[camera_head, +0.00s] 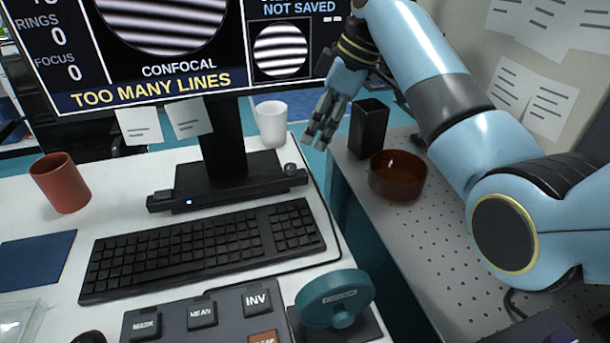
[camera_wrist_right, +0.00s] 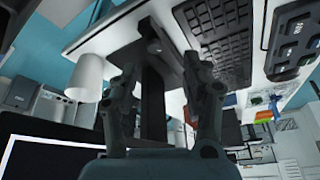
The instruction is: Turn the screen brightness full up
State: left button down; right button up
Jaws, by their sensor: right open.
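The screen (camera_head: 160,45) stands on a black stand over the white desk. It reads "CONFOCAL", "TOO MANY LINES" and "NOT SAVED". A black bar (camera_head: 228,191) with a small blue light lies at the front of the stand's foot. A small grey knob (camera_head: 290,169) sits on the bar's right end. My right gripper (camera_head: 318,138) is open and empty, above and to the right of the knob, apart from it. My left gripper is out of view.
A white cup (camera_head: 271,123) stands behind the knob. A black keyboard (camera_head: 205,247) and a teal handwheel (camera_head: 334,298) lie in front. A black holder (camera_head: 368,128) and a brown dish (camera_head: 397,176) stand on the perforated table at right, near my right arm.

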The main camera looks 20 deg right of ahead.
aim_at(291, 166)
jog(key=x, duration=0.3)
jog(key=w+b+x, duration=0.1)
jog(key=x, duration=0.2)
jog(key=a+b+x, duration=0.1)
jog(key=x, duration=0.2)
jog(key=shift+w+r, duration=0.15)
jog(key=shift+w, duration=0.05)
jog(key=shift+w+a+f, duration=0.15)
jog(key=shift+a+f, duration=0.15)
jog(key=shift+f, duration=0.3)
grip_shut()
